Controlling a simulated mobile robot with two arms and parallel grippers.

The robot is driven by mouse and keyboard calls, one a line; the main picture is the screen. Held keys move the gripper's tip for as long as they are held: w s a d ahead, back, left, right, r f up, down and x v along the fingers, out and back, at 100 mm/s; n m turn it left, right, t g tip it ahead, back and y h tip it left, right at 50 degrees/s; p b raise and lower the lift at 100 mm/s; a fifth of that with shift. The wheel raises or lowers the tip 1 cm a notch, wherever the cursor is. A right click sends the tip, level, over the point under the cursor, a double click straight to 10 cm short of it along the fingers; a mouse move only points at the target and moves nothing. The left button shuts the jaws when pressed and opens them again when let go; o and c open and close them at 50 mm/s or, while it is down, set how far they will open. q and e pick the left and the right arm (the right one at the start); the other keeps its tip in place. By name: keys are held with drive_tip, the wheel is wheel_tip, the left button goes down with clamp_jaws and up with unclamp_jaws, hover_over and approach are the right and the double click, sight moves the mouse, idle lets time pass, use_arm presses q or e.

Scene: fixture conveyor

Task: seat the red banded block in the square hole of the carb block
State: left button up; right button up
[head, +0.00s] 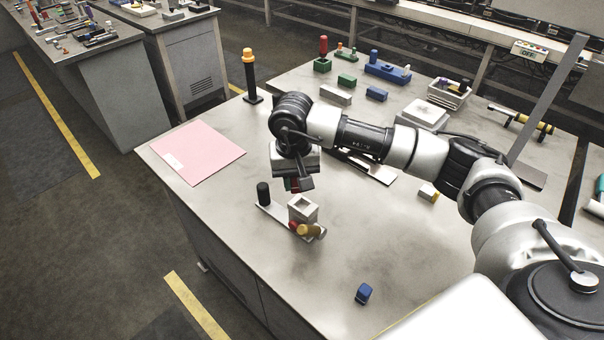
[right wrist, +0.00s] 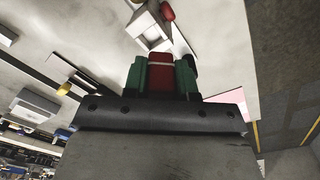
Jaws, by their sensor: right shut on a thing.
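My right gripper (head: 298,185) is shut on the red banded block (right wrist: 160,76). In the right wrist view the block sits between the green fingertips, with a pale band across it. In the head view the block is mostly hidden by the gripper. The carb block (head: 303,214) is a pale block with a square hole in its top, on the table just below and slightly right of the gripper. It also shows in the right wrist view (right wrist: 149,27), beyond the fingertips. The held block is apart from it. My left gripper is not in view.
Beside the carb block are a black cylinder (head: 263,194), a red knob (head: 293,224) and a yellow cylinder (head: 309,231). A small blue block (head: 363,293) lies nearer the front. A pink sheet (head: 198,152) lies left. Several parts and a white tray (head: 424,114) stand behind.

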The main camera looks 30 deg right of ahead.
drive_tip(key=shift+w+d+f, duration=0.1)
drive_tip(key=shift+w+d, duration=0.05)
drive_tip(key=shift+d, duration=0.35)
drive_tip(key=shift+w+d+f, duration=0.1)
drive_tip(key=shift+d, duration=0.35)
drive_tip(key=shift+a+f+b, duration=0.1)
drive_tip(key=shift+f+b, duration=2.7)
drive_tip(key=shift+b, duration=0.4)
drive_tip(key=shift+b, duration=0.3)
drive_tip(key=shift+s+f+b, duration=0.1)
drive_tip(key=shift+f+b, duration=0.2)
drive_tip(key=shift+r, duration=0.25)
drive_tip(key=shift+b, duration=0.4)
